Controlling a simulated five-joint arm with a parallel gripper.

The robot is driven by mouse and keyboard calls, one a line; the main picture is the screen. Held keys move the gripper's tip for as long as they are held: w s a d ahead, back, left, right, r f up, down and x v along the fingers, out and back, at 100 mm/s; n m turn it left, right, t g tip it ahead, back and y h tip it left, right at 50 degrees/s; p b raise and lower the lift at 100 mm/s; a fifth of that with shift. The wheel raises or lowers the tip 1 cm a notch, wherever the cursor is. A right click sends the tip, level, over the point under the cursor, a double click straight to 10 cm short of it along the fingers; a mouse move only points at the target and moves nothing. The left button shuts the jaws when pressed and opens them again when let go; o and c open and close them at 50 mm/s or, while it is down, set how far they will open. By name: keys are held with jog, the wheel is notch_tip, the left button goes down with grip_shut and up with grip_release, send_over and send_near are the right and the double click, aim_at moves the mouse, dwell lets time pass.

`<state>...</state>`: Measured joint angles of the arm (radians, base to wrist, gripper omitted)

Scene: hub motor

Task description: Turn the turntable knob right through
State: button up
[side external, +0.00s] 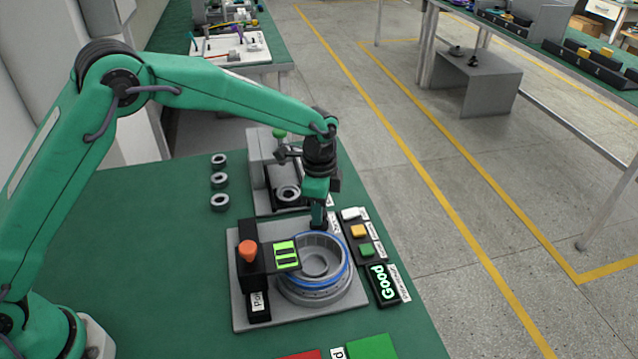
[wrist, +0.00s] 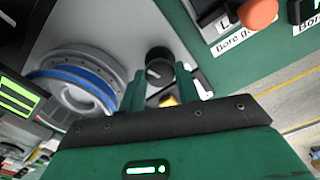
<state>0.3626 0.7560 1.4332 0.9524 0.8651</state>
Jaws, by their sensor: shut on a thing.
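The turntable knob (wrist: 158,66) is a round black knob with a pale pointer mark. In the wrist view it sits between the fingertips of my gripper (wrist: 160,82), which is shut on it. In the side view my gripper (side external: 318,224) points down at the back edge of the turntable plate, and its fingertips hide most of the knob. The round grey hub motor part (side external: 318,262) with a blue ring sits on the turntable fixture (side external: 240,318). The blue ring (wrist: 75,80) also shows in the wrist view.
A display reading "Good" (side external: 383,284) and yellow and green buttons (side external: 366,250) stand right of the fixture. An orange knob (side external: 248,250) tops a black post at the left. Several grey rings (side external: 219,180) lie on the green table. A second grey station (side external: 262,200) stands behind.

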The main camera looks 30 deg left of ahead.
jog(key=m, duration=0.6)
jog(key=shift+r, duration=0.1)
dwell(0.3)
jog(key=o, duration=1)
jog(key=shift+r, duration=3.9)
